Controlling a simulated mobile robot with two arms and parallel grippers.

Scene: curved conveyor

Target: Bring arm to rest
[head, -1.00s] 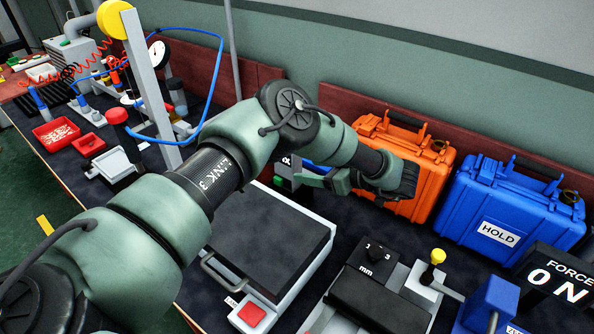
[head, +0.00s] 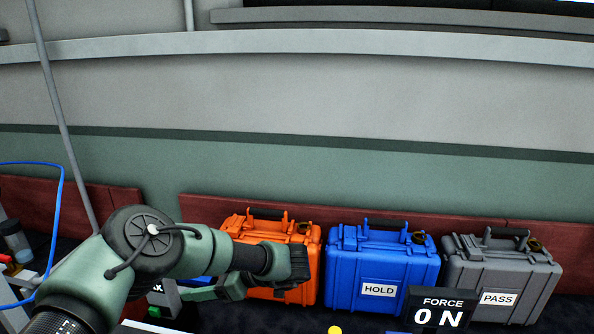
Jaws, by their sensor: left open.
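My left arm comes in from the lower left, bends at its elbow, and reaches right to a dark wrist in front of the orange case (head: 255,232). My left gripper (head: 205,292) hangs below the wrist, turned to the left, in front of the wall side of the bench. It is open, and I see nothing held in it. Its fingertips are small and partly hidden by the forearm. My right arm and gripper are not in view.
A blue case marked HOLD (head: 345,265) and a grey case marked PASS (head: 480,265) stand right of the orange case against a low dark red board (head: 190,210). A FORCE display reading 0 N (head: 440,309) stands in front. A blue hose (head: 61,200) loops at left.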

